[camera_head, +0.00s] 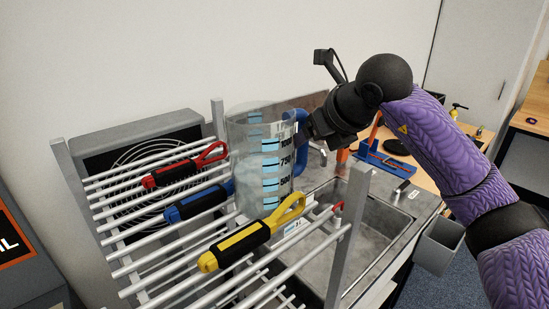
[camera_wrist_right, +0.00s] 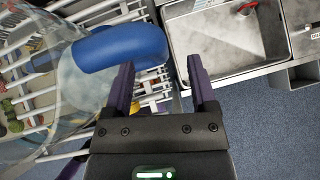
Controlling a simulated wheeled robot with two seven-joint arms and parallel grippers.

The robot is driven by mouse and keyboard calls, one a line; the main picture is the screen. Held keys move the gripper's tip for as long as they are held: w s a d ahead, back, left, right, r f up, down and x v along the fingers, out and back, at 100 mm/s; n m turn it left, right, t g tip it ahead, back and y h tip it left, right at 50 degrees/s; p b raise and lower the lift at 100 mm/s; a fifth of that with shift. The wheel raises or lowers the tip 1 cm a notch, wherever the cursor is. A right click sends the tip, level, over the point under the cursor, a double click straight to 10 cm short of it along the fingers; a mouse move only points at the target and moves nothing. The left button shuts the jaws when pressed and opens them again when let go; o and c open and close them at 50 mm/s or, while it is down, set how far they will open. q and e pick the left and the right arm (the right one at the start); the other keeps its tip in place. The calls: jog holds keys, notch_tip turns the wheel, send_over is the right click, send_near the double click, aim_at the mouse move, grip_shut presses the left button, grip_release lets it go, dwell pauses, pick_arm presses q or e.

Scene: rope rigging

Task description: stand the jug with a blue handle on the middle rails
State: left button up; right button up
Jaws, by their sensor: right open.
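The clear jug (camera_head: 262,165) with blue volume marks stands upright at the rack's rails (camera_head: 130,247), between the blue-handled tool and the yellow-handled tool. Its base is partly hidden behind the yellow tool, so I cannot tell exactly which rails bear it. Its blue handle (camera_head: 302,140) faces right, towards my right gripper (camera_head: 311,132). In the right wrist view the blue handle (camera_wrist_right: 118,47) lies up and left of my open right gripper (camera_wrist_right: 163,82), by the left finger. Nothing shows between the fingers. My left gripper is not in view.
Red (camera_head: 185,167), blue (camera_head: 198,201) and yellow (camera_head: 250,236) tools lie across the rails close to the jug. A rack post (camera_head: 350,225) rises at the front right. A sink (camera_head: 375,225) lies beyond, with a blue tool holder (camera_head: 385,160) behind it.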

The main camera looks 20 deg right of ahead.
aim_at(306, 145)
jog(key=x, duration=0.4)
jog(key=shift+a+f, duration=0.1)
jog(key=shift+f, duration=0.35)
grip_shut()
jog(key=shift+r, duration=0.1)
dwell(0.7)
